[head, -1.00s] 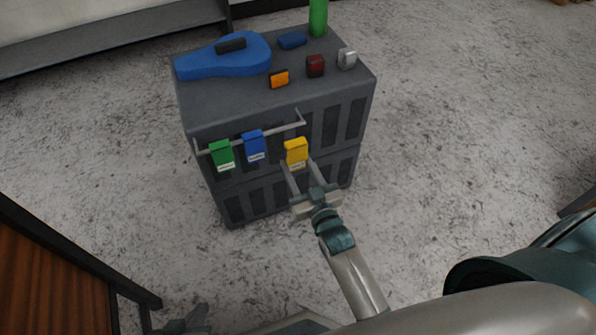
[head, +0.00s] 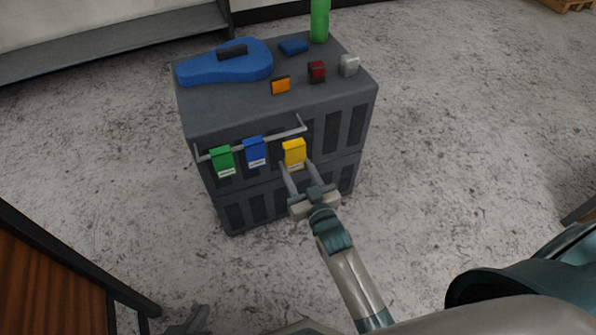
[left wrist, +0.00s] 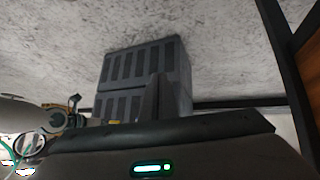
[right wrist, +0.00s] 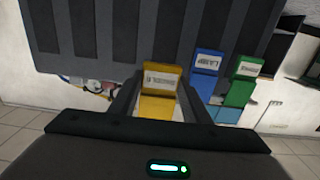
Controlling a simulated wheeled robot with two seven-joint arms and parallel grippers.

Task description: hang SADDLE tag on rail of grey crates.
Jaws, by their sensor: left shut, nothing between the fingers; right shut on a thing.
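The yellow tag (head: 294,151), its label too small to read surely as SADDLE, is upright between the fingers of my right gripper (head: 298,169), which is shut on it. The tag also shows in the right wrist view (right wrist: 161,103). Its top is at the right part of the rail (head: 279,136) on the front of the grey crates (head: 335,125); I cannot tell whether it touches the rail. A blue tag (head: 255,150) and a green tag (head: 222,160) hang further left on the rail. My left gripper (left wrist: 157,98) is shut and empty, low and away from the crates.
On the crate top are a blue case (head: 225,66), a green cylinder (head: 319,22), an orange block (head: 281,86), a dark red block (head: 317,71), a light grey block (head: 349,65) and a small blue item (head: 293,47). A brown panel (head: 45,280) stands at lower left.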

